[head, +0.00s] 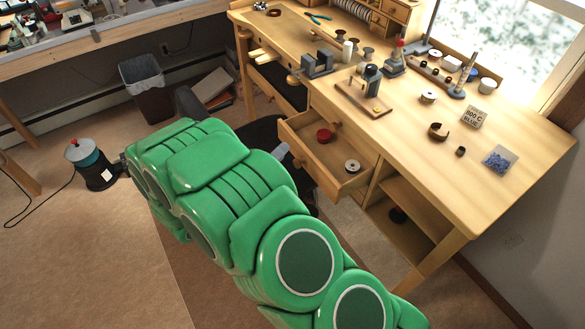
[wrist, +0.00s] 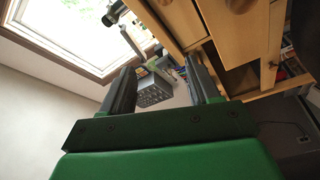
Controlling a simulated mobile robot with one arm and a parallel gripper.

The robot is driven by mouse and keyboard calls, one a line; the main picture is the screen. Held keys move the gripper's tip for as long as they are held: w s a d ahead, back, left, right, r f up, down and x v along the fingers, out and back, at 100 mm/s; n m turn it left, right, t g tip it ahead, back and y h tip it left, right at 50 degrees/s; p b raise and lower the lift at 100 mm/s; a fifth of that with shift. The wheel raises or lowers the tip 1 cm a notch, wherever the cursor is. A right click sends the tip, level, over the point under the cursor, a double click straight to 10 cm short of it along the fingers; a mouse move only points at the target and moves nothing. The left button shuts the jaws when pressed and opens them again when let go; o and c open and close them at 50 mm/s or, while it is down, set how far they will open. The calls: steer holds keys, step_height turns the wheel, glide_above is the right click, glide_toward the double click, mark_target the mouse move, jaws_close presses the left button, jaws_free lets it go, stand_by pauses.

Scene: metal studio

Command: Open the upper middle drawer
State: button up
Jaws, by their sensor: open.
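In the head view, the wooden workbench (head: 455,150) has one drawer (head: 312,165) below its top standing pulled out. A red spool (head: 324,135) and a pale spool (head: 352,166) lie in it. I cannot tell for certain whether it is the upper middle drawer. Wooden bench panels (wrist: 242,40) lie beyond and right of the fingers, with a small knob (wrist: 271,65) on one.
A waste bin (head: 146,85) stands at the back left and a dark canister (head: 92,165) with a cord on the floor. Tools and small parts cover the bench top. Open shelves (head: 400,225) are right of the drawer. A window (wrist: 75,30) shows in the wrist view.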

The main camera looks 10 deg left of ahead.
steer(key=s+n+y, duration=0.2)
steer(key=s+n, duration=0.1)
steer(key=n, duration=0.3)
glide_toward(295, 165)
steer(key=shift+g, duration=0.3)
steer(key=shift+r+x, duration=0.15)
steer(key=shift+x, duration=1.9)
steer(key=shift+r+x, duration=0.15)
steer(key=shift+x, duration=1.85)
steer(key=shift+d, duration=0.1)
jaws_close()
